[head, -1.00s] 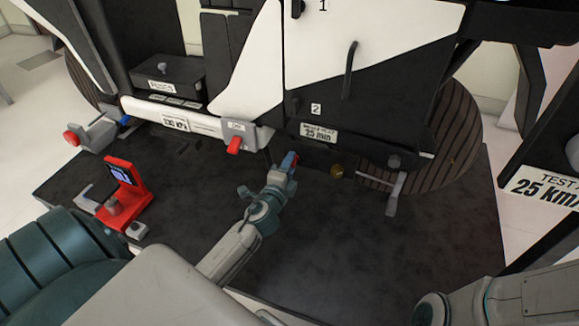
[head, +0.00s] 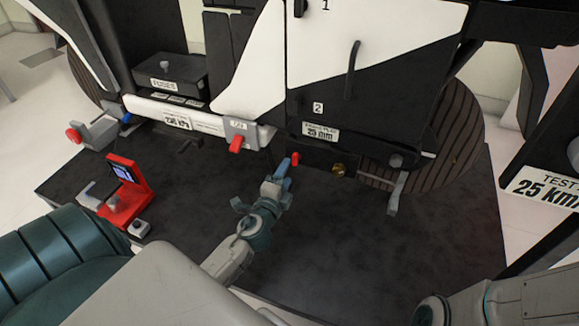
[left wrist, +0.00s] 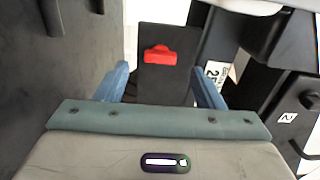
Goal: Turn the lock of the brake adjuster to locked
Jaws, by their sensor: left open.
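The lock is a small red lever (head: 295,158) low on the black chassis, beside a brass knob (head: 338,169) that looks like the adjuster's. In the left wrist view the red lever (left wrist: 160,55) lies crosswise on the face of a dark block, between and beyond my fingertips. My left gripper (head: 278,174) is open and empty, just left of and in front of the lever. A gap shows between them, with no contact visible. My right gripper is not in view; only part of my right arm shows at the lower right.
A plate reading 25 mm (head: 320,131) sits above the lever. A red stand with a screen (head: 126,190) is on the dark mat (head: 350,250). The mat in front of the chassis is largely clear.

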